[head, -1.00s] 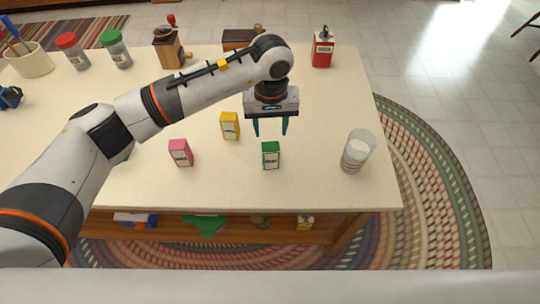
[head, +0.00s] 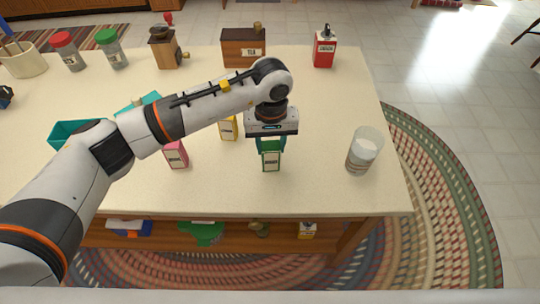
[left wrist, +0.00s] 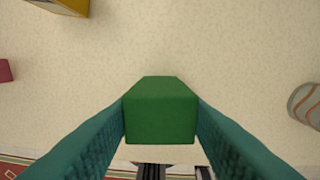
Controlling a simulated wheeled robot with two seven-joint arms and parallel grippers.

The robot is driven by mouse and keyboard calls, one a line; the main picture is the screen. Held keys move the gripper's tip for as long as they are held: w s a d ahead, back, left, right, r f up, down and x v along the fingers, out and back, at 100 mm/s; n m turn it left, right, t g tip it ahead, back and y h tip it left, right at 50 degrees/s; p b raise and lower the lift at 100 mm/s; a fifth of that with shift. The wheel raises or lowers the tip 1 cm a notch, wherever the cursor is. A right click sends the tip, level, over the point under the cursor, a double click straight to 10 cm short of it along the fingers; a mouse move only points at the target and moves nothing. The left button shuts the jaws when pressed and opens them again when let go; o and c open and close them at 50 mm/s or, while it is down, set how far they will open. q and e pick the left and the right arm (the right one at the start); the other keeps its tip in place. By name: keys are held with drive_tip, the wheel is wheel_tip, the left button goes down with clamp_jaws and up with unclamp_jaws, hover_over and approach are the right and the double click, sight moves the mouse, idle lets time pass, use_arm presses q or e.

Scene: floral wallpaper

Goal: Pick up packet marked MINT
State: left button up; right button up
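A green packet (head: 271,160) stands upright on the cream tabletop near the front edge. It bears a white label whose lettering is too small to read surely. My left gripper (head: 271,145) points down over it, with one teal finger on each side. In the left wrist view the packet's green top (left wrist: 160,115) fills the space between the fingers, with no clear gap at either side. The packet's base still appears on the table. A yellow packet (head: 228,128) and a pink packet (head: 176,154) stand to its left, the yellow one partly hidden by my arm. My right gripper is out of view.
A glass (head: 364,150) stands to the right near the table edge. A red dispenser (head: 324,47), a wooden box (head: 243,48), a grinder (head: 166,48) and jars (head: 112,48) stand at the back. A teal container (head: 68,133) is at left. The table between glass and dispenser is clear.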

use_arm(q)
wheel_tip(320, 180, up, 13)
drive_tip(key=p, duration=0.4)
idle(0.7)
idle(0.4)
